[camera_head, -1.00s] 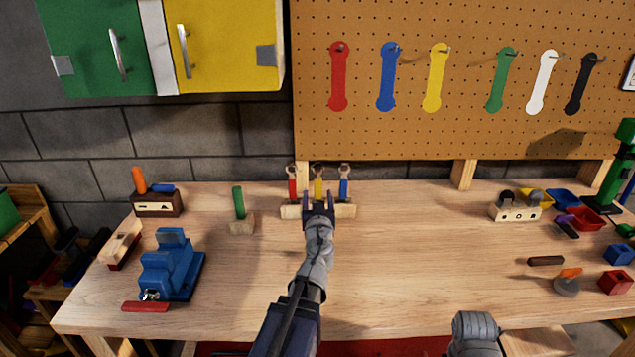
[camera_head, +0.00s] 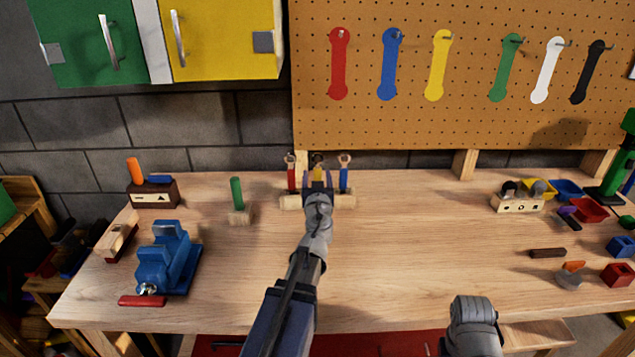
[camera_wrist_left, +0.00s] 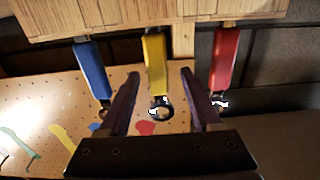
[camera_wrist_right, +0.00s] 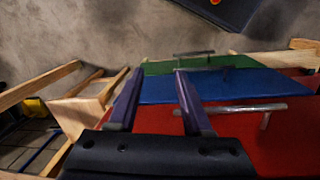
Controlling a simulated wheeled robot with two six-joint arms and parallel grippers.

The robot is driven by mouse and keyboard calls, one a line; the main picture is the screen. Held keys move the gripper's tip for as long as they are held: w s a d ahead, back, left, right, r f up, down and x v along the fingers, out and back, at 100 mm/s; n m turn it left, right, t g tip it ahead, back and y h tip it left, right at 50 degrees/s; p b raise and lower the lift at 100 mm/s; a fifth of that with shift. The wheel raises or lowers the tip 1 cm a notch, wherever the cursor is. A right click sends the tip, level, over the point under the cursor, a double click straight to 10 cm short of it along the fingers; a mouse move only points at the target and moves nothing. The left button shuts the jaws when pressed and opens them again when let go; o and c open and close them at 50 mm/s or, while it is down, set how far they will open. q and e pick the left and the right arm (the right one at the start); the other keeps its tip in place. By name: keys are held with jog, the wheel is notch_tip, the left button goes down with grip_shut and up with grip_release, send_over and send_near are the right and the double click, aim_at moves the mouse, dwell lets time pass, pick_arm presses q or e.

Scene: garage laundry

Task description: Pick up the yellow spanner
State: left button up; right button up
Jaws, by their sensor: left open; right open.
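The yellow spanner (camera_head: 319,173) stands upright in a wooden holder (camera_head: 291,202) at the back of the workbench, between the red spanner (camera_head: 291,178) and the blue spanner (camera_head: 344,178). My left gripper (camera_head: 317,180) is in front of it and hides part of its handle. In the left wrist view the yellow spanner (camera_wrist_left: 155,62) lies between the open fingers of my left gripper (camera_wrist_left: 160,85), with gaps on both sides. The blue (camera_wrist_left: 92,68) and red (camera_wrist_left: 225,58) spanners are outside the fingers. My right gripper (camera_wrist_right: 153,98) is open and empty, low beside the bench.
A blue vise (camera_head: 165,262) and a green-handled tool (camera_head: 237,197) stand on the left of the bench. A pegboard (camera_head: 400,130) with coloured tool shapes is behind. Small bins and blocks are at the right. The bench middle is mostly clear.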

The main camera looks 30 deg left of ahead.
aim_at(317, 173)
pick_arm(q)
jog(key=x, duration=0.4)
jog(key=shift+w, duration=0.4)
jog(key=shift+s, duration=0.1)
jog(key=shift+c, duration=0.3)
grip_shut()
